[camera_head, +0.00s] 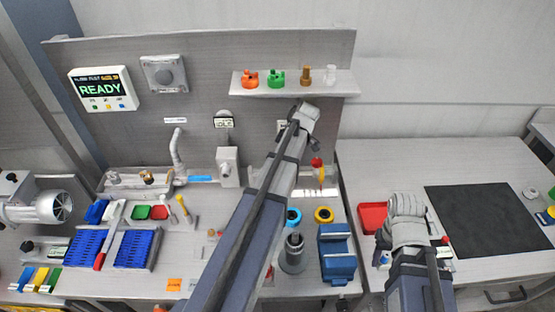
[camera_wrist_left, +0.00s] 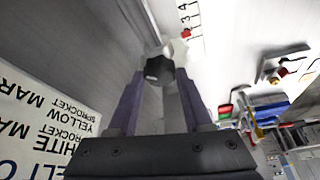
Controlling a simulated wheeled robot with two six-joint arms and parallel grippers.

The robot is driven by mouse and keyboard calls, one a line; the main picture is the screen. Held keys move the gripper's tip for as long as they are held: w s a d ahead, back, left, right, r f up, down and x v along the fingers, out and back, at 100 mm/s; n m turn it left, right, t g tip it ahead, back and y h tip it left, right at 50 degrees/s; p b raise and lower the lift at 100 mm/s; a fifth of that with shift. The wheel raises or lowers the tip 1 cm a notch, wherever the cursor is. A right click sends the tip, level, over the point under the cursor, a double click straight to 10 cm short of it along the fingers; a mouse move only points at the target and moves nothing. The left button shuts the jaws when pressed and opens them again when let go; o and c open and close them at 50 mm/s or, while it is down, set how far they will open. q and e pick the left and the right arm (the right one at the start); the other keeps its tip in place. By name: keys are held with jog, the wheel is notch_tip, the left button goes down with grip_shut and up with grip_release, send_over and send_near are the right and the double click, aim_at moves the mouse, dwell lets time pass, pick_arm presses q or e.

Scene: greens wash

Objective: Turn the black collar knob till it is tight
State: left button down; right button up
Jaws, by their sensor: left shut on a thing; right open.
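The black collar knob (camera_wrist_left: 159,69) shows in the left wrist view, on a pale fitting. It lies between the fingertips of my left gripper (camera_wrist_left: 161,84), which is shut on it. In the head view my left arm reaches up to the back panel, and its wrist hides the knob and the fingers. My right gripper (camera_head: 385,240) is open at the right, low over the bench by a red tray (camera_head: 371,217). Its fingers are small and partly hidden by my wrist, and it is far from the knob.
A shelf (camera_head: 340,83) with several coloured fittings is above my left wrist. A READY display (camera_head: 103,88) hangs on the panel at left. Blue racks (camera_head: 137,248) stand at the lower left. A dark mat (camera_head: 488,220) lies clear at right. A printed sheet (camera_wrist_left: 40,125) is beside my left gripper.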

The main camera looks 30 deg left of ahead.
pick_arm(q)
jog(key=shift+w+a+n+g+h, duration=0.1)
jog(key=shift+n+g+h, duration=0.25)
jog(key=shift+n, duration=0.8)
jog(key=shift+w+n+g+h, duration=0.15)
jog(key=shift+n+g, duration=0.3)
jog(key=shift+n, duration=0.7)
jog(key=shift+s, duration=0.1)
jog(key=shift+c, duration=1.6)
grip_release()
jog(key=shift+r, duration=0.1)
jog(key=shift+r+p, duration=0.3)
jog(key=shift+p, duration=0.1)
jog(key=p+v, duration=0.2)
jog(key=shift+r, duration=0.25)
jog(key=w+d, duration=0.2)
jog(key=d, duration=0.1)
jog(key=w+d, duration=0.5)
jog(key=d, duration=0.1)
jog(key=shift+w+d+f, duration=0.2)
jog(key=shift+w+d, duration=0.1)
jog(key=shift+w, duration=0.1)
